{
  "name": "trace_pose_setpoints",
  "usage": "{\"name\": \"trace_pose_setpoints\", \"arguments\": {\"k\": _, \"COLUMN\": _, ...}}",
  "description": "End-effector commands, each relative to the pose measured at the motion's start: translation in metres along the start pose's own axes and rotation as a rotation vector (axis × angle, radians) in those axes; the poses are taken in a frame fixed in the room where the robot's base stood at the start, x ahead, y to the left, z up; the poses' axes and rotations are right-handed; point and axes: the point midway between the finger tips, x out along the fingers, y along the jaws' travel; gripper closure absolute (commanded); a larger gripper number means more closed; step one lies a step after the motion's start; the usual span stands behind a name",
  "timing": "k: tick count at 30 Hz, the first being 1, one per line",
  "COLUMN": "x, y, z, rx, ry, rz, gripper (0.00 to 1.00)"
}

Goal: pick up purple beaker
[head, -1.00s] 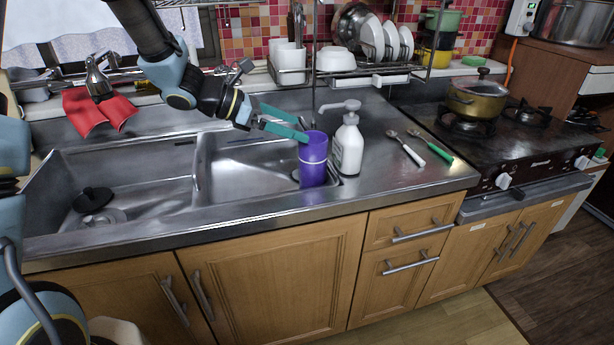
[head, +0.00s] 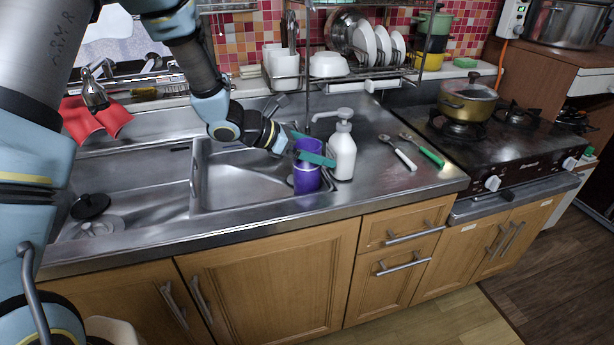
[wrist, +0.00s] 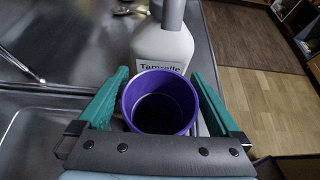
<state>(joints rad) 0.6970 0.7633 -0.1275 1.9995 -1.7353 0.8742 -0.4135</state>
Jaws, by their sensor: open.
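The purple beaker (head: 306,168) stands upright at the right end of the sink, just left of the white pump bottle. In the wrist view I look down into the open top of the beaker (wrist: 160,103). My gripper (head: 313,150) is open at the beaker's upper part. In the wrist view the two green fingers of my gripper (wrist: 160,80) lie on either side of the beaker, with small gaps between them and its rim. The beaker's base is hidden in the wrist view.
The white pump bottle (head: 342,152) stands close behind and right of the beaker. Two utensils, one with a green handle (head: 430,156), lie on the counter to the right. A dish rack (head: 350,75) stands behind. The stove (head: 500,150) is further right.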

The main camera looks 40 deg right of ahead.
Motion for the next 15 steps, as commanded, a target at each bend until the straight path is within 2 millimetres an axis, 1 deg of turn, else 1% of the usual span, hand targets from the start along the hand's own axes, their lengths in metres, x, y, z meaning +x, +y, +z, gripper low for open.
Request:
{"name": "trace_pose_setpoints", "arguments": {"k": 2, "x": -0.0001, "y": 0.0, "z": -0.0002, "rx": 0.0, "ry": 0.0, "rz": 0.0, "gripper": 0.0}}
{"name": "trace_pose_setpoints", "arguments": {"k": 15, "x": -0.0004, "y": 0.0, "z": 0.0, "rx": 0.0, "ry": 0.0, "rz": 0.0, "gripper": 0.49}}
